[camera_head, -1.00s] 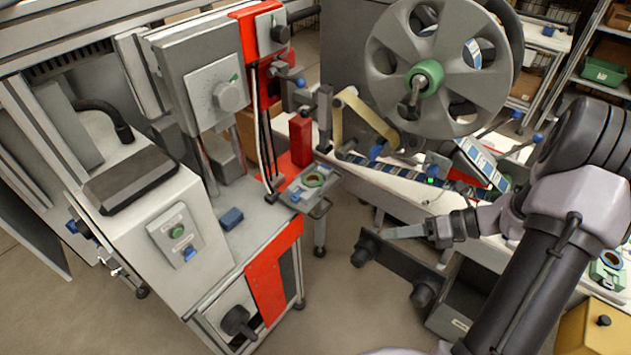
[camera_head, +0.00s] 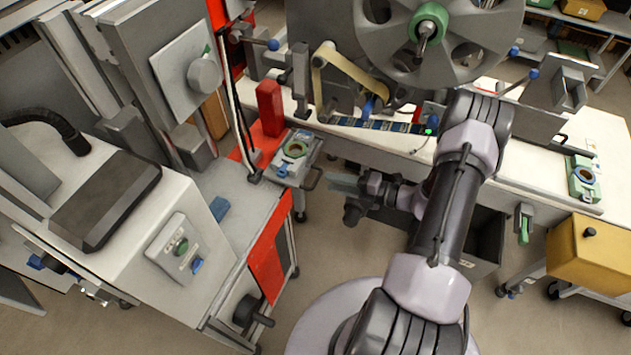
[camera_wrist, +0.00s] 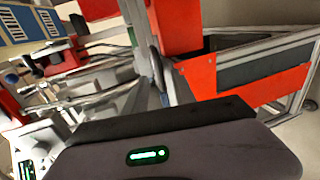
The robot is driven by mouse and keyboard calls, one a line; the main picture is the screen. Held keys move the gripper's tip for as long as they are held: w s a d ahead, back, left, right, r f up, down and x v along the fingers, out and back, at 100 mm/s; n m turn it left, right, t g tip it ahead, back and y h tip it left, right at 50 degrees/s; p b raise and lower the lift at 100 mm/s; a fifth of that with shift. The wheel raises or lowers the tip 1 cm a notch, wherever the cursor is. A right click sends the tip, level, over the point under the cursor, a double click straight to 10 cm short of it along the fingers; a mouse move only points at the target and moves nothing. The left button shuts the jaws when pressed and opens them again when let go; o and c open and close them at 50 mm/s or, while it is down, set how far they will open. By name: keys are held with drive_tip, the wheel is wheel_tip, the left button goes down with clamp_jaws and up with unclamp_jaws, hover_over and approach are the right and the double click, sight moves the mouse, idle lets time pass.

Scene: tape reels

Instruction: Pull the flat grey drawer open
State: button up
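The flat grey drawer (camera_head: 284,178) is at the edge of the red-trimmed bench in the head view. A small gap seems to lie between fingertips and handle. I cannot tell whether the fingers are apart. In the wrist view, the gripper's dark body fills the bottom, and I cannot make out the fingertips or the handle.
A red block (camera_head: 270,108) stands behind the drawer. The white conveyor table (camera_head: 530,165) and large reel (camera_head: 470,45) are behind my arm. A dark open bin (camera_head: 485,240) is below the table. A yellow box (camera_head: 590,255) is at right. Floor is clear below the gripper.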

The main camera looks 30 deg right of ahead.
sight(317, 178)
drive_tip(key=b+x, duration=0.1)
drive_tip(key=x, duration=0.5)
drive_tip(key=shift+w, duration=0.1)
clamp_jaws()
idle(1.1)
